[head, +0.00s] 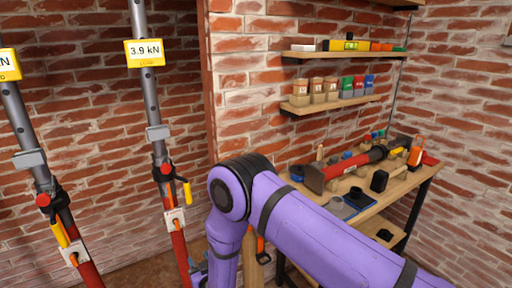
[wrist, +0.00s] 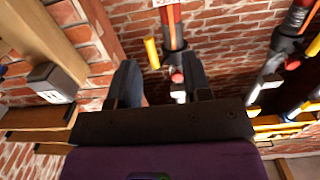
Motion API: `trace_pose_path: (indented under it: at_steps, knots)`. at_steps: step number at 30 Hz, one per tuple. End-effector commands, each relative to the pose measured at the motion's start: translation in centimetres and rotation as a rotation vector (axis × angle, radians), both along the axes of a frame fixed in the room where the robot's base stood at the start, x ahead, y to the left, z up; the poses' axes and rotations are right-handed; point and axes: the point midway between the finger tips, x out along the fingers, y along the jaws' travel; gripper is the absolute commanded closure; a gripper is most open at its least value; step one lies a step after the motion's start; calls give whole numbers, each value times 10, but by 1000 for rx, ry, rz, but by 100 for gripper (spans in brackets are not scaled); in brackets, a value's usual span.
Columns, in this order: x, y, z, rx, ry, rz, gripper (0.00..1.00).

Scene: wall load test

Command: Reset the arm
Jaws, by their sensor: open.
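My purple arm (head: 320,228) crosses the lower middle of the head view, with its bent joint in front of the brick wall, left of the workbench.
Two steel props (head: 150,100) with yellow load displays (head: 145,52) stand at the left. Brick walls close the corner.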

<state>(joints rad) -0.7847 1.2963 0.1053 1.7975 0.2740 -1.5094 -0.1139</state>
Motion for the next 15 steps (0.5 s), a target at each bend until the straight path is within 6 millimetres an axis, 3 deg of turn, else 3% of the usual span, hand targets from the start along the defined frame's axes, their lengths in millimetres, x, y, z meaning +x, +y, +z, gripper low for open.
trace_pose_path:
  at_steps: [8,15]
  knots:
    - [32,-7,47,-12,52,-13,55]
    - [71,-30,121,-35,134,-32,55]
